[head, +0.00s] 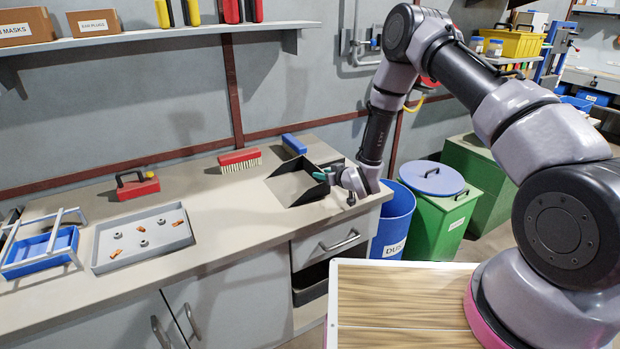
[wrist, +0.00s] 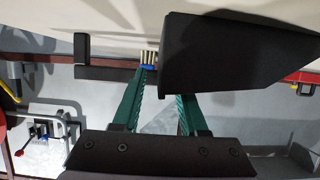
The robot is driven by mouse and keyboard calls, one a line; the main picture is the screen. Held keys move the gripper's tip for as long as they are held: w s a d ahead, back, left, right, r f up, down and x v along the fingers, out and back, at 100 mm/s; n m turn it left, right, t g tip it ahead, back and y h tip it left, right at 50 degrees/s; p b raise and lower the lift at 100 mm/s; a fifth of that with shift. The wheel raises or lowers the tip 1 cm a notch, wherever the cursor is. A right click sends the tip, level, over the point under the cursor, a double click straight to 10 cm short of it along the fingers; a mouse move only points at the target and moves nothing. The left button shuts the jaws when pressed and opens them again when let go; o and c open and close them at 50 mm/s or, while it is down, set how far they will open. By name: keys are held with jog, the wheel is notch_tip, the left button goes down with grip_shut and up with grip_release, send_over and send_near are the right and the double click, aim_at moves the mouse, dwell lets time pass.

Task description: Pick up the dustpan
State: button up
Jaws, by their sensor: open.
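The dustpan (head: 290,190) is black and lies on the right part of the workbench. It also fills the upper right of the wrist view (wrist: 225,65). My gripper (head: 322,176) is at the dustpan's right side in the head view, low over the bench. Its two teal fingers show in the wrist view (wrist: 162,92), apart with a gap between them. The right finger's tip is partly hidden behind the dustpan. Nothing shows held. A dark bar (wrist: 107,73) with an upright end is left of the fingers; I cannot tell whether it belongs to the dustpan.
A blue brush (head: 294,144) and a red brush (head: 240,160) lie behind the dustpan. A grey tray (head: 103,250) with small scrap, a blue tray (head: 40,252) and a red handled tool (head: 137,185) are farther left. A blue bin (head: 392,222) stands past the bench's right end.

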grip_shut()
dwell(1.4)
